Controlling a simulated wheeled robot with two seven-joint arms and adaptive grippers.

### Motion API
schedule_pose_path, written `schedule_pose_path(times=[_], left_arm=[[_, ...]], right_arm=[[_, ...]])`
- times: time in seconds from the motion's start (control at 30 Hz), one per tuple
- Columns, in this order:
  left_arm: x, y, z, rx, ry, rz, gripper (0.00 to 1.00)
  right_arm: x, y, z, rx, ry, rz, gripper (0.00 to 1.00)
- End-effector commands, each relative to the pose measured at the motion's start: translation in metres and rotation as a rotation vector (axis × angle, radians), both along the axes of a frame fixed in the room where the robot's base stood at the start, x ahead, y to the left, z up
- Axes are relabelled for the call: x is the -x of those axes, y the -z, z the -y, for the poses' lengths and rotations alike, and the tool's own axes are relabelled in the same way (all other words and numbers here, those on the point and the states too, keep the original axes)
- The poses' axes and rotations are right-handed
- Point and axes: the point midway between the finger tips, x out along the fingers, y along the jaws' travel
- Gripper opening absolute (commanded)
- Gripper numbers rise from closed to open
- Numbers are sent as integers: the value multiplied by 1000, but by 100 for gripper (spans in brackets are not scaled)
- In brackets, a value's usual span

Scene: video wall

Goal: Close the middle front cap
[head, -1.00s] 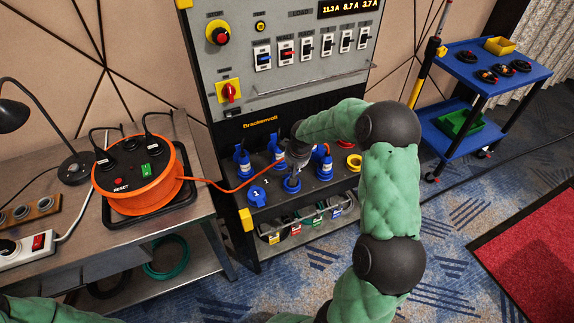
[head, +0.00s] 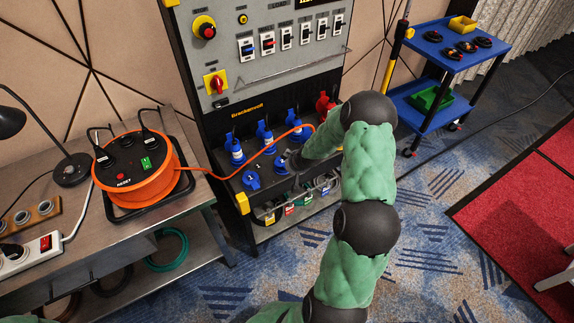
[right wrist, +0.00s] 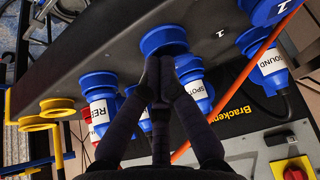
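The middle front cap (head: 281,165) is blue and sits in the front row of the dark socket shelf, partly hidden by my right gripper (head: 290,160) in the head view. In the right wrist view the blue round middle cap (right wrist: 163,40) is just beyond my right gripper (right wrist: 160,68). The fingertips are together at its near side and appear to touch it. I cannot tell whether it lies fully flat. The left front cap (head: 251,181), marked 1, lies over its socket. My left gripper is not in view.
Blue plugs stand in the row behind, including one labelled SOUND (right wrist: 272,62) and one labelled SPOT (right wrist: 197,90). An orange cable (head: 270,147) crosses the shelf from the reel (head: 135,178). Yellow rings (right wrist: 57,106) are at the shelf's other end.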

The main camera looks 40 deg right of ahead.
Motion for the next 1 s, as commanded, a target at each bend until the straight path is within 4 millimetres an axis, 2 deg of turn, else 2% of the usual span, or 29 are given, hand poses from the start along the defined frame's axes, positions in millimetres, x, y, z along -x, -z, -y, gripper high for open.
schedule_pose_path(times=[0.4, 1.0], left_arm=[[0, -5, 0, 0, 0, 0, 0], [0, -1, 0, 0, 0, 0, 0]], right_arm=[[7, 21, 7, 40, 1, 169, 0], [10, 36, 6, 36, 1, 161, 0]])
